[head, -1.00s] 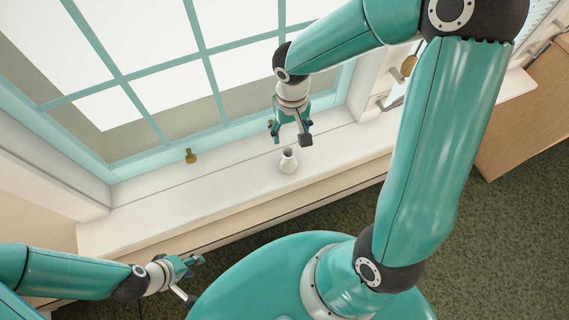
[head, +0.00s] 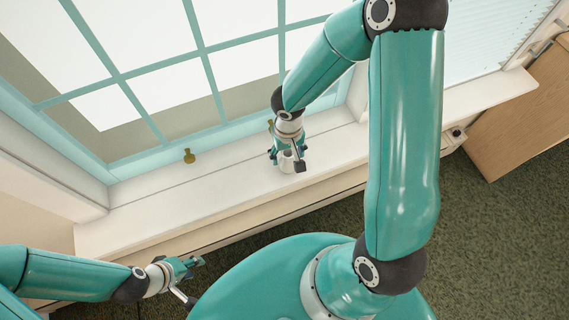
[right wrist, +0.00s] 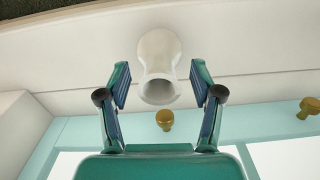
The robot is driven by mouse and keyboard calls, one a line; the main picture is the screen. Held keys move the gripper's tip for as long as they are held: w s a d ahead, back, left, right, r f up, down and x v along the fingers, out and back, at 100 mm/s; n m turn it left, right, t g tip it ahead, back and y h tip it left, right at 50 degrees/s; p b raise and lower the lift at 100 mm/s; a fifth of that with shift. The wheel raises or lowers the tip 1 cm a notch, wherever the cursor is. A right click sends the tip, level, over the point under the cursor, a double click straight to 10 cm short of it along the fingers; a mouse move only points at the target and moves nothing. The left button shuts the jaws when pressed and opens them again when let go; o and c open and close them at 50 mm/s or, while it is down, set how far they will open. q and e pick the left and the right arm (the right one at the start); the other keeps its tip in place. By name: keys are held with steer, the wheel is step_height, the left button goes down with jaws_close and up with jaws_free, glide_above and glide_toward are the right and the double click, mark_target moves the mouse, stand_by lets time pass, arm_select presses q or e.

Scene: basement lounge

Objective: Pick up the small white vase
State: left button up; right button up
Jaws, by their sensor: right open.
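The small white vase (head: 287,164) stands on the white window sill in the head view, partly hidden by my right gripper (head: 287,161). In the right wrist view the vase (right wrist: 158,62) shows at the top middle, its round opening towards the camera. My right gripper (right wrist: 160,93) is open, with one finger on each side of the vase's mouth. A gap shows between each finger and the vase. My left gripper (head: 192,276) is at the lower left of the head view, away from the vase; its fingers are spread apart with nothing between them.
The window sill (head: 190,209) runs along the teal-framed window (head: 210,75). A brass knob (head: 189,156) sits at the frame's base. In the right wrist view brass knobs (right wrist: 165,119) stand near the vase. A wooden cabinet (head: 520,120) is at the right.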

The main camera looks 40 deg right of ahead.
jaws_close()
steer(key=shift+r, duration=0.1)
stand_by(0.4)
